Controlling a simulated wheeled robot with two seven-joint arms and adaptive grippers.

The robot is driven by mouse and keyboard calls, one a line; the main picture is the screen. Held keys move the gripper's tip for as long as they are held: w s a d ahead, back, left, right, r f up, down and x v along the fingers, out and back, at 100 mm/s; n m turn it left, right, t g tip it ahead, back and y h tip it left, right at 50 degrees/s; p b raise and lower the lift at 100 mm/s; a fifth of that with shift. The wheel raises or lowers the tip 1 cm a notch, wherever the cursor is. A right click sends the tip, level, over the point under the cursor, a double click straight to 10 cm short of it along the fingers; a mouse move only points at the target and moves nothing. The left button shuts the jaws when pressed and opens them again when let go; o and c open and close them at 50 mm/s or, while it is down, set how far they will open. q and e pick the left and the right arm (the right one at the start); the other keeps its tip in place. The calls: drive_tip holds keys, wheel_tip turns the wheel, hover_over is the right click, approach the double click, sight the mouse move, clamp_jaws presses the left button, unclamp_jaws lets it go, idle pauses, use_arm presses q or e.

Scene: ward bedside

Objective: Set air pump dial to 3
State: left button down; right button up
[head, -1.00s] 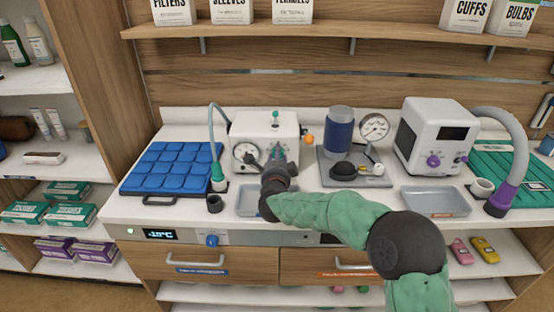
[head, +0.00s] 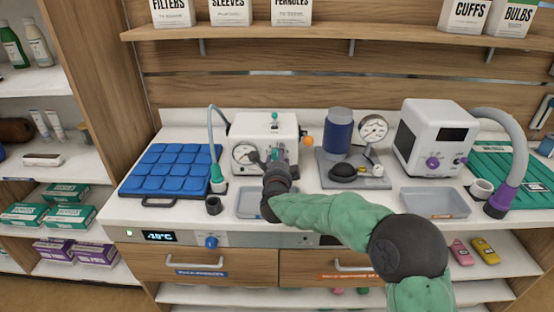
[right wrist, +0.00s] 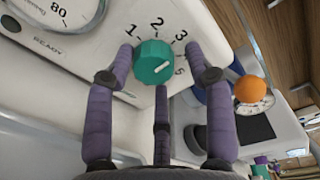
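The white air pump (head: 250,130) stands at the back of the counter, left of the middle, with a round gauge (head: 244,152) on its front. In the right wrist view its teal dial (right wrist: 153,62) has a short white mark pointing right, below the 3. Printed figures 1, 2 and 3 run around its top, and another figure at its right is partly hidden. My right gripper (right wrist: 160,60) has its purple fingers spread around the dial, with gaps at the left and right. It also shows in the head view (head: 275,160), covering part of the pump front. My left gripper is out of view.
An orange ball-shaped part (right wrist: 249,89) sits right of the pump. A blue padded tray (head: 165,170) lies left, and a grey unit with a gauge (head: 373,128) stands right. A grey tray (head: 436,203) lies on the counter farther right.

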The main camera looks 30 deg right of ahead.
drive_tip(key=shift+a+f, duration=0.1)
drive_tip(key=shift+a, duration=0.05)
drive_tip(key=v, duration=1.2)
idle(0.5)
